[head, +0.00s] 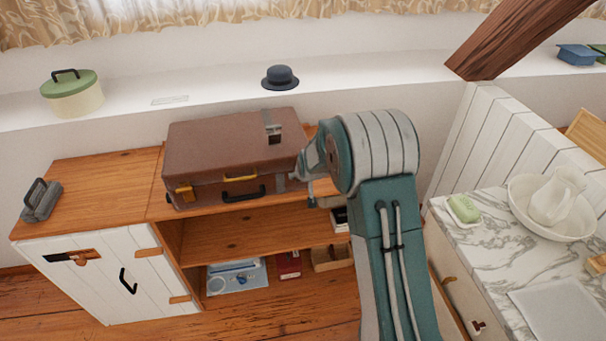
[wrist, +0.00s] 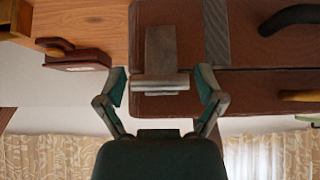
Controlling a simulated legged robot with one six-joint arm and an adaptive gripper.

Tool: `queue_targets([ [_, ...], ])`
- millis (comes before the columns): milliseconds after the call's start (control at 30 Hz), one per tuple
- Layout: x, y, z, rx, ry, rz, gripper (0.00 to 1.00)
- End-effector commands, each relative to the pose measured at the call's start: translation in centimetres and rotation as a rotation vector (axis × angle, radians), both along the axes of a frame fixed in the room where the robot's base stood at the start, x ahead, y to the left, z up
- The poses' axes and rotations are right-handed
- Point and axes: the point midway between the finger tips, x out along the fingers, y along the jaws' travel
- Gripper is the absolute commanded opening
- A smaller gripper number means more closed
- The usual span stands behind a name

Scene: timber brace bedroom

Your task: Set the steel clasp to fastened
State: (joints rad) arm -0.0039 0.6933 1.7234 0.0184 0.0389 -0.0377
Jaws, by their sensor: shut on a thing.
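The brown suitcase (head: 222,143) lies closed on the wooden cabinet, and its front fills the right of the upside-down wrist view (wrist: 260,55). The steel clasp (wrist: 160,50) is a grey plate with a pale crossbar near the case's seam. In the head view my gripper hides it at the front right corner. My gripper (wrist: 163,85) has one finger on each side of the crossbar and is shut on the clasp. Whether the clasp is latched I cannot tell. In the head view my gripper (head: 299,178) is at the case front.
A yellow handle (head: 240,178) and a black handle (head: 243,193) are on the case front, left of my gripper. A grey metal fitting (head: 272,131) is on the lid. The cabinet top (head: 100,190) is mostly clear at left.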

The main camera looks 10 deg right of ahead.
Motion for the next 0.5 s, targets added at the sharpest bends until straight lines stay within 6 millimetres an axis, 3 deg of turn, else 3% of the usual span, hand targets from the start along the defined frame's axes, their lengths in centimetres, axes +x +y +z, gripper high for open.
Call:
queue_targets([
  [500, 0.86, 0.89, 0.07, 0.007, 0.174, 0.014, 0.26],
])
